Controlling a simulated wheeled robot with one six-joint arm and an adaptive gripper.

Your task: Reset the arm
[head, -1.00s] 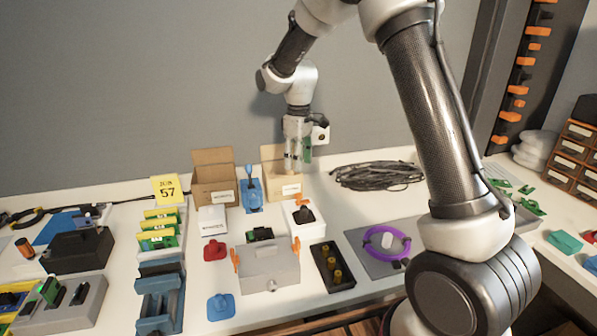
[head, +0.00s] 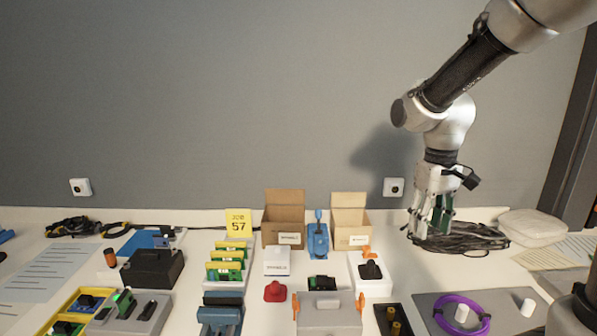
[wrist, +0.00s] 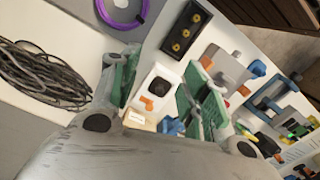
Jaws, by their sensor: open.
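My gripper (head: 432,232) hangs fingers down at the right of the head view, in front of a coil of black cable (head: 482,238). Its fingers are apart and nothing shows between them. In the wrist view my gripper (wrist: 160,105) has its two green-padded fingers spread. A white box with a black knob (wrist: 157,88) and the blue clamp tool (wrist: 171,126) show beyond and between them. The two open cartons, left (head: 284,218) and right (head: 349,222), stand at the back of the table, left of my gripper.
A purple ring (head: 462,314) lies on a grey mat (head: 505,297) at the front right. A grey box with orange clips (head: 329,318), a black tray (head: 394,324) and a red part (head: 275,291) crowd the front middle. A yellow sign (head: 238,223) stands at the back.

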